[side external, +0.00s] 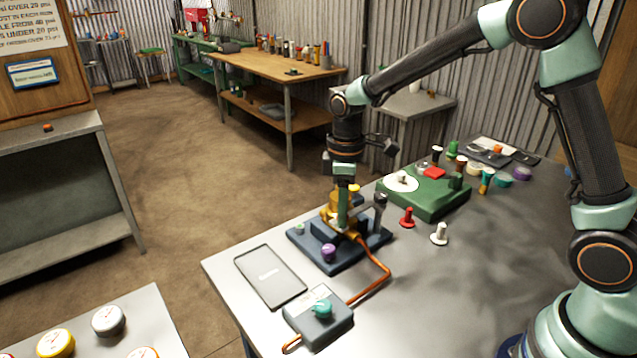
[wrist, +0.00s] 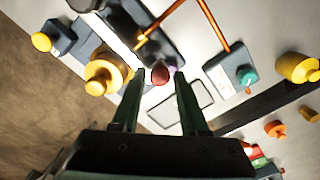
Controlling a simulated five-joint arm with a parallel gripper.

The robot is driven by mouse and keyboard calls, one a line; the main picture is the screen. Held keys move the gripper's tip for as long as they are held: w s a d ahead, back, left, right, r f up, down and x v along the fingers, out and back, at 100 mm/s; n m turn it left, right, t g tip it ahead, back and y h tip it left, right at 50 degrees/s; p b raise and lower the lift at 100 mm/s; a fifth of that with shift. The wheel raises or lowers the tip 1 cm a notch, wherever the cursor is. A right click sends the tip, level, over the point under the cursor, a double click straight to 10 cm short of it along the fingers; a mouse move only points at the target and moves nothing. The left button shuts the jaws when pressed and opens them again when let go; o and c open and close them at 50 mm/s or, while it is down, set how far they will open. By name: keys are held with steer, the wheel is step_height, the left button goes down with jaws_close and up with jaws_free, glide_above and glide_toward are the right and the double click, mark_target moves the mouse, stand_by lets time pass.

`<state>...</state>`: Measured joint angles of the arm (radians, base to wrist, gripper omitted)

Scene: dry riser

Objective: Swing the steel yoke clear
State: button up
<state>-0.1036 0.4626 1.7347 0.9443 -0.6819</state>
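A dark blue fixture (side external: 340,248) stands on the grey bench, with a brass valve body (side external: 338,222) on it. In the wrist view a pale bar (wrist: 119,42) runs beside the brass part (wrist: 103,74) towards a dark red knob (wrist: 160,73). My gripper (side external: 343,222) points down over the fixture. Its fingers (wrist: 160,80) are apart, with the red knob showing between their tips; I cannot tell whether they touch it.
A copper pipe (side external: 374,282) runs from the fixture to a grey box with a teal knob (side external: 321,309). A flat tray (side external: 270,276) lies at the left. A green block (side external: 432,203) and red (side external: 407,218) and white (side external: 439,235) pegs stand to the right.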

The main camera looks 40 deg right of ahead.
jaws_close()
stand_by(1.2)
